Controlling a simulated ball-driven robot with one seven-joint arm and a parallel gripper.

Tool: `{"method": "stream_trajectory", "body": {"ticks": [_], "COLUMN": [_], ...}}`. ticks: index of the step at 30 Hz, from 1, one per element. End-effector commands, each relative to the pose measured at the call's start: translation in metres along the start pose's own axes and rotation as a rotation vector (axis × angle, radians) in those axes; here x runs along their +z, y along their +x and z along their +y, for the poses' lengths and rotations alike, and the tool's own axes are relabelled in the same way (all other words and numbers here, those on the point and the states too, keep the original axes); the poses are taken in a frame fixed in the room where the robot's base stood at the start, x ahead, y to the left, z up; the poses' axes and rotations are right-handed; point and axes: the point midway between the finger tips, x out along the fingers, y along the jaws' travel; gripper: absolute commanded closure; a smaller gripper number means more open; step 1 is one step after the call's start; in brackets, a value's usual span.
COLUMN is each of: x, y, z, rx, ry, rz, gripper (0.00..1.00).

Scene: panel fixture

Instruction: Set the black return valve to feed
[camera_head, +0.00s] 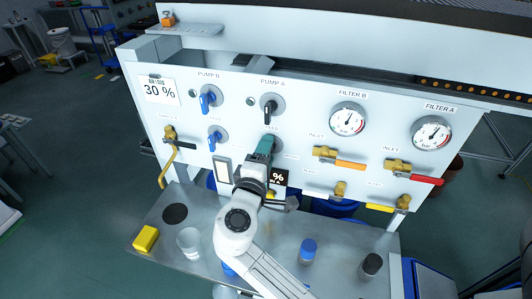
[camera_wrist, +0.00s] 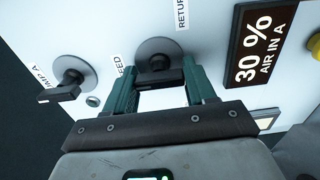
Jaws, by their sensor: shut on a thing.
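The black valve handle (camera_wrist: 160,77) sits on a round grey disc (camera_wrist: 158,53) on the white panel, in the wrist view. The FEED label (camera_wrist: 119,69) is left of the disc and the RETURN label (camera_wrist: 182,12) is above it to the right. My gripper (camera_wrist: 161,85) has its teal fingers on both sides of the handle and is shut on it. In the head view my gripper (camera_head: 265,146) reaches the panel below PUMP A and hides most of this valve; only the disc's edge (camera_head: 277,146) shows. I cannot tell exactly where the handle points.
The black PUMP A handle (camera_head: 269,109) is just above, and blue handles (camera_head: 208,99) stand to the left. Gauges (camera_head: 347,119) and orange (camera_head: 350,165) and red (camera_head: 427,180) levers are on the right. The shelf below holds a yellow block (camera_head: 146,238), a cup (camera_head: 190,241) and bottles (camera_head: 308,250).

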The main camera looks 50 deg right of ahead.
Motion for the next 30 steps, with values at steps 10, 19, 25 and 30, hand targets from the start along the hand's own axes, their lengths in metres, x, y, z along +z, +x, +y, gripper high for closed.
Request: {"method": "stream_trajectory", "body": {"ticks": [10, 19, 25, 30], "x": [-0.001, -0.001, -0.002, -0.002], "y": [-0.001, -0.004, -0.033, -0.066], "z": [0.0, -0.001, -0.003, -0.003], "rx": [-0.001, 0.0, -0.001, 0.0], "ry": [0.001, 0.002, 0.004, 0.002], "rz": [0.004, 0.003, 0.007, 0.007], "gripper": [0.23, 0.23, 0.23, 0.23]}}
